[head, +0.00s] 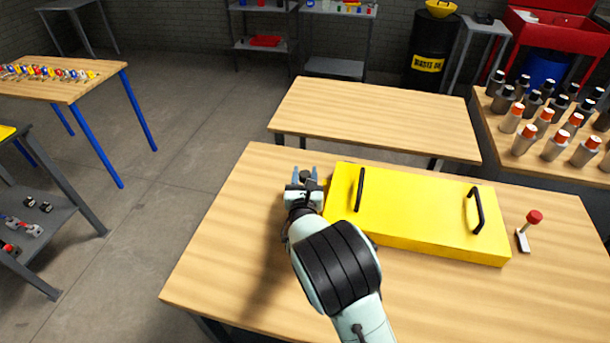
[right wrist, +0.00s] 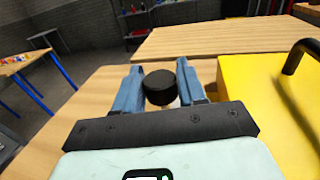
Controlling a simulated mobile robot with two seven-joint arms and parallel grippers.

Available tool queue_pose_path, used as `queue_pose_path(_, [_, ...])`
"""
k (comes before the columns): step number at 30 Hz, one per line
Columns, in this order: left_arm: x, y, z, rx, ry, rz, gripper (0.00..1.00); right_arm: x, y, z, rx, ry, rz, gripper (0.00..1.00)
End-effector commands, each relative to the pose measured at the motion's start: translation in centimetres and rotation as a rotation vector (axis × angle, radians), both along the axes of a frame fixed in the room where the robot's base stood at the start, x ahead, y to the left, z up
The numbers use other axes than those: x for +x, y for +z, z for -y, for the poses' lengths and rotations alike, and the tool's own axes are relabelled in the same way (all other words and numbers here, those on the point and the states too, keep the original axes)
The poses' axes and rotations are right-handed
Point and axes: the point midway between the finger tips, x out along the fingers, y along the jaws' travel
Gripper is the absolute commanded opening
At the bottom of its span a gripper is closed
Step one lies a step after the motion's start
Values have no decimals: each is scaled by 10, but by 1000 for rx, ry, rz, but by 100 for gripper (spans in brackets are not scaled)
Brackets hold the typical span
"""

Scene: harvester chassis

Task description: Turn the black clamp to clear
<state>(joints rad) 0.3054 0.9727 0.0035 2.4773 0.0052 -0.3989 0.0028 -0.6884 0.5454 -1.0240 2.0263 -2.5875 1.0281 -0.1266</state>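The black clamp shows in the right wrist view as a round black knob (right wrist: 159,86) on a lighter stem. It stands at the left end of the yellow box (head: 425,215); in the head view it is small and largely hidden by my gripper. My right gripper (head: 305,174) reaches over the table from below. The stem's lower part is hidden. My left gripper is not in view.
The yellow box has two black handles (head: 359,190) on top. A red-knobbed lever (head: 534,217) stands right of it on the wooden table (head: 225,250). A second table (head: 375,115) is behind, and several bottles (head: 555,145) stand at the right. The table's left side is clear.

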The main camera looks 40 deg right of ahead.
Motion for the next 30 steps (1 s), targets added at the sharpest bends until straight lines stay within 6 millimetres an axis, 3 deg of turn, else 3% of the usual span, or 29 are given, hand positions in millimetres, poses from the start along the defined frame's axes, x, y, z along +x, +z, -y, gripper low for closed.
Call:
queue_pose_path(2, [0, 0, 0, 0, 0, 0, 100, 0, -1, 0, 0, 1, -4, 59])
queue_pose_path(14, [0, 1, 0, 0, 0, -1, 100, -5, 0, -6, 1, 2, -1, 59])
queue_pose_path(30, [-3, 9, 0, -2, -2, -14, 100, -88, 0, -73, 2, 3, -4, 59])
